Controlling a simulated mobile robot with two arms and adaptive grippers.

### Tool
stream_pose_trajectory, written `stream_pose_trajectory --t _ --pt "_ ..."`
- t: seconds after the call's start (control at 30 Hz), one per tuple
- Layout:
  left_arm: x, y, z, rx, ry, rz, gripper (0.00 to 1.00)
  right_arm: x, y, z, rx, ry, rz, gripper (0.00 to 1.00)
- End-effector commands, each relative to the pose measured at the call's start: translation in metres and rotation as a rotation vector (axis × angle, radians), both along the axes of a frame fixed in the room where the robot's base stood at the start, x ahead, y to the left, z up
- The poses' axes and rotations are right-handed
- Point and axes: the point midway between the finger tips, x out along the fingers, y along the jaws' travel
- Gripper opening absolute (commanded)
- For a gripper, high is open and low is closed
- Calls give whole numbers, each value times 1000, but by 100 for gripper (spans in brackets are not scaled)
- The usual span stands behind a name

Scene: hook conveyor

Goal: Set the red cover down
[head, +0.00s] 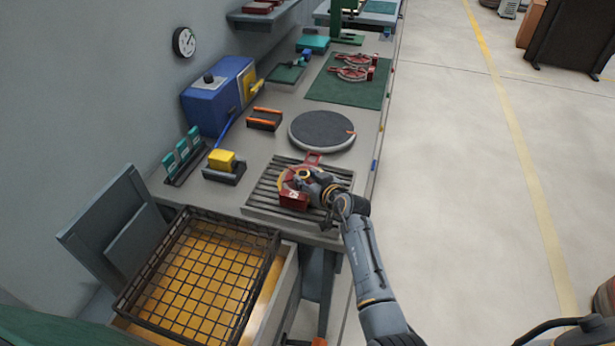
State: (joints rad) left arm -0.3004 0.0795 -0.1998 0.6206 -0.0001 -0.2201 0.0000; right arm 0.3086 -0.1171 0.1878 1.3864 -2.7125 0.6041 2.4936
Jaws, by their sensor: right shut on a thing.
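A red cover (293,200) with a curved yellow part beside it is at the slatted grey rack (262,198) near the front of the bench. My right arm reaches in from the lower right, and its gripper (306,182) is shut on the red cover. The gripper hides part of the cover, and I cannot tell whether the cover touches the slats. A small red piece (313,158) shows just behind it. My left gripper is not in view.
A round dark turntable (322,130) lies behind the rack. Red parts (352,66) lie on a green mat (330,88) farther back. A blue machine (212,98) and a yellow-topped block (222,160) stand left. A wire basket (200,282) is at the front left.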

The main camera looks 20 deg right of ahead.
Motion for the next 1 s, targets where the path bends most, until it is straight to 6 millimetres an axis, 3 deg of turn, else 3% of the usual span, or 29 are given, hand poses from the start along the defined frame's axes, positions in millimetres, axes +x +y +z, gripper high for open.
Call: stream_pose_trajectory --t 0.23,0.27,0.37,0.67,0.83,1.0 --pt "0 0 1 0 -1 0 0 2 0 0 0 -10 -2 0" --pt "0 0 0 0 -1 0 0 0 0 -4 -1 0 -1 40" --pt "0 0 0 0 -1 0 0 0 0 -5 -1 1 0 59" --pt "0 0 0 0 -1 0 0 -1 0 -5 -1 3 0 59" --pt "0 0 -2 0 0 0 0 0 0 9 -5 -2 1 59" --pt "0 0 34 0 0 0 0 -21 -3 24 2 5 0 59"
